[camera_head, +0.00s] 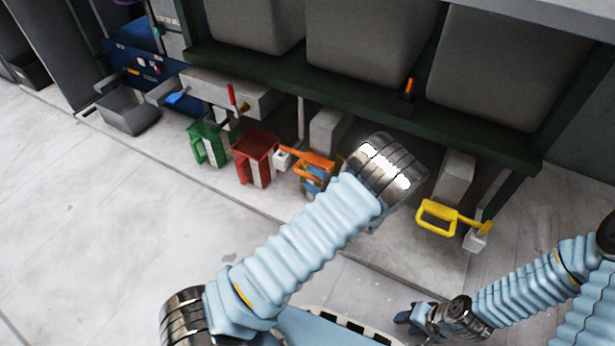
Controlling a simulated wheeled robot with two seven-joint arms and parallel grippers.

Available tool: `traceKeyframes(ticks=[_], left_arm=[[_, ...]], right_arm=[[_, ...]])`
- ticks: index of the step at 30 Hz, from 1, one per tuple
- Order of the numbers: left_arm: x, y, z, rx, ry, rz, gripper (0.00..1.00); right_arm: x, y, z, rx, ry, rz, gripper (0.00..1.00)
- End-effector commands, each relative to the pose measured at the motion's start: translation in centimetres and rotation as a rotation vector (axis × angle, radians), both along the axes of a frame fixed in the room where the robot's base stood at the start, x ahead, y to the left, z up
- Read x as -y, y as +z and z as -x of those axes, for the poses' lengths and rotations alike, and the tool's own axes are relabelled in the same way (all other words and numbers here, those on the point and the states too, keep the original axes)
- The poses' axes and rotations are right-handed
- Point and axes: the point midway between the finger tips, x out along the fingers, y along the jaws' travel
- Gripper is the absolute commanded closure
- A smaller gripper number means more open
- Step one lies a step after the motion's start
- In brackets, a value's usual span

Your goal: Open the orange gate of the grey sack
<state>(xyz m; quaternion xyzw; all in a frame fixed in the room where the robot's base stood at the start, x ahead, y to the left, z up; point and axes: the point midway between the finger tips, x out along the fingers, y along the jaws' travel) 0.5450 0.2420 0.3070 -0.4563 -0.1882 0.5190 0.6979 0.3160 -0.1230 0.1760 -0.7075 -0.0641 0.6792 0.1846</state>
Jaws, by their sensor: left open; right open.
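The orange gate (310,158) is a low bar and loop beside a small white block, left of my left forearm. Its right end is partly covered by that arm. Several large grey sacks or bins (360,45) stand above it on a dark green frame; I cannot tell for certain which one the gate belongs to. My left arm crosses the middle, and its metal joint is right of the gate. The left gripper is hidden behind the arm. My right gripper (410,318) is open at the bottom centre-right, small and partly seen, well away from the gate.
A yellow gate (437,218) is to the right. A green box (207,145) and a red box (256,157) stand to the left, with a red upright lever (232,95) behind. A grey bin (128,110) is at far left. The floor in front is clear.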

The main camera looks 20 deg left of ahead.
Motion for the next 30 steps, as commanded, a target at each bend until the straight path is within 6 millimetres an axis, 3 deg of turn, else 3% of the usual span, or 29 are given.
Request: traceKeyframes(ticks=[6,15,24,30], left_arm=[[-2.0,-0.5,-0.9,0.0,0.001,0.001,0.58],[-2.2,-0.6,-1.0,0.0,0.0,0.001,0.58],[-2.2,-0.5,-1.0,0.0,0.001,0.001,1.0],[-2.2,-0.5,-1.0,0.0,0.0,0.001,1.0]], right_arm=[[0.0,-0.2,0.0,0.001,0.0,0.0,0.6],[0.0,-0.2,0.0,0.001,0.0,0.0,0.6],[0.0,-0.2,0.0,0.001,0.0,0.0,0.6],[0.0,-0.2,0.0,0.001,0.0,0.0,0.6]])
